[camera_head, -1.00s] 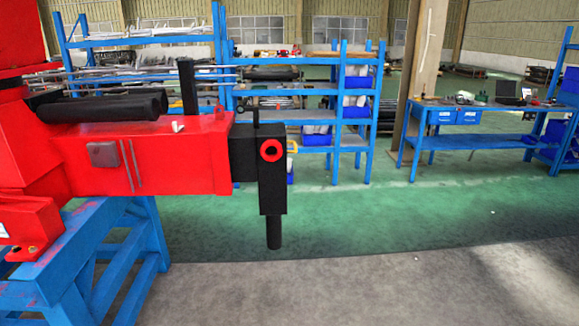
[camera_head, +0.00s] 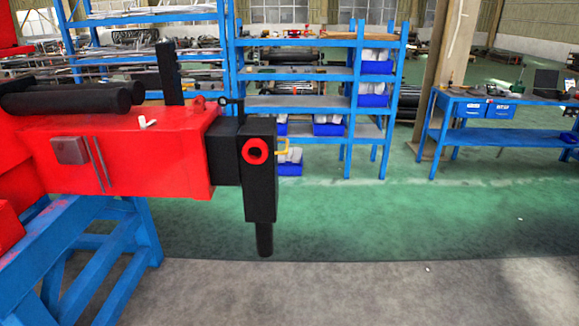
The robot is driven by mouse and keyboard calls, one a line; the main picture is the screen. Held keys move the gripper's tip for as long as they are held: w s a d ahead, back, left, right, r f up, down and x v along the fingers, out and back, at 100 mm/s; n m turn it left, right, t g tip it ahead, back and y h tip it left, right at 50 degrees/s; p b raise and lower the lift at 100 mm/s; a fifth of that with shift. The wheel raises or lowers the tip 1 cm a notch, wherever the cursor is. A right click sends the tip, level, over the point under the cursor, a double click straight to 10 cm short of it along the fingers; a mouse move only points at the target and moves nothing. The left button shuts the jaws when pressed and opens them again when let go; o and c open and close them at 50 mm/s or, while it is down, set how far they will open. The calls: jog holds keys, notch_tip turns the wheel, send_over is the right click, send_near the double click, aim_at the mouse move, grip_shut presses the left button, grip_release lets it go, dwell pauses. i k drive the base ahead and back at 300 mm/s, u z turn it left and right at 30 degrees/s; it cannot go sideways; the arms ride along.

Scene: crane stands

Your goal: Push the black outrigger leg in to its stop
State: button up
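The black outrigger leg (camera_head: 259,195) is an upright square post at the right end of the red crane beam (camera_head: 160,165). It has a red ring on its face and a thinner black foot (camera_head: 265,240) hanging below, clear of the floor. A short black arm section (camera_head: 226,158) shows between the red beam's end and the leg. A yellow handle (camera_head: 284,146) sticks out at the leg's right side. My gripper is not in view.
A blue stand (camera_head: 125,235) carries the red crane at the left. A blue shelf rack (camera_head: 350,105) stands behind the leg and a blue workbench (camera_head: 480,135) at the back right. The floor right of the leg is clear.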

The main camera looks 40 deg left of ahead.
aim_at(241, 150)
jog(key=i, duration=1.45)
jog(key=u, duration=2.85)
